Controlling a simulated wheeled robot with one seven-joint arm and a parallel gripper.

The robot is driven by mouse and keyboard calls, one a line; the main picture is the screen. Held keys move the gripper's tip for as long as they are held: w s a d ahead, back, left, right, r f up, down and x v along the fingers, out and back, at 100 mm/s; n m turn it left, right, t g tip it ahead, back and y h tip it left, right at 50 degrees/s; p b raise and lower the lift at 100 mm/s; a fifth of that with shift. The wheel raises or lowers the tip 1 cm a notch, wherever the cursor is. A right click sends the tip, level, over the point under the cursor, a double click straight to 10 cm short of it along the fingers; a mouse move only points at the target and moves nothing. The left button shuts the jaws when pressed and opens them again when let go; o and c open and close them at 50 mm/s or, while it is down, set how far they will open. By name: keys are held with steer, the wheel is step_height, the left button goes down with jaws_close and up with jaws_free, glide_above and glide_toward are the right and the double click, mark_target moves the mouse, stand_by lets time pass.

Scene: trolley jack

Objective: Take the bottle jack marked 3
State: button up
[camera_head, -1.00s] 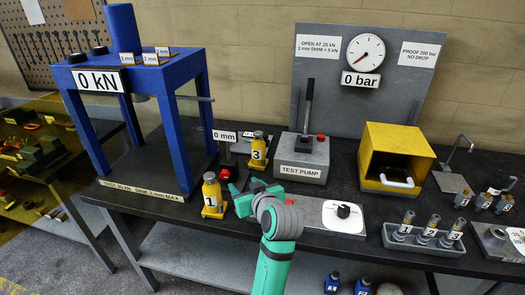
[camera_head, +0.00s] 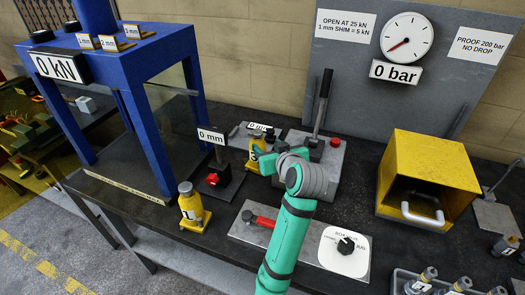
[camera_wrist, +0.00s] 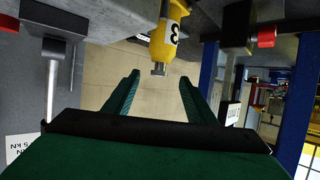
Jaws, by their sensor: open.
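The bottle jack marked 3 (camera_head: 256,148) is yellow and stands on the dark bench in front of the test pump, partly hidden behind my gripper (camera_head: 274,160) in the head view. In the wrist view the jack (camera_wrist: 168,38) appears upside down at top centre, with its grey ram tip pointing down the picture. My gripper (camera_wrist: 159,76) is open there, its two green fingers spread to either side of the line to the jack. The ram tip shows near the level of the fingertips. Whether the fingers touch the jack I cannot tell.
A second yellow bottle jack marked 1 (camera_head: 193,210) stands at the bench's front edge. A gauge stand with a red knob (camera_head: 214,172) is left of jack 3. The test pump (camera_head: 322,155) stands close behind on the right. The blue press (camera_head: 175,68) is left; a yellow box (camera_head: 430,165) is right.

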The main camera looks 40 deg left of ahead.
mark_target(259, 140)
steer(key=x, duration=0.9)
steer(key=shift+w+a+f, duration=0.1)
steer(key=shift+w+a, duration=0.1)
steer(key=shift+a, duration=0.15)
steer(key=c, duration=1.3)
steer(key=shift+f, duration=0.1)
steer(key=shift+d+f, duration=0.15)
steer(key=shift+d, duration=0.05)
steer(key=shift+f, duration=0.2)
steer(key=shift+a+r, duration=0.15)
steer(key=shift+r, duration=0.2)
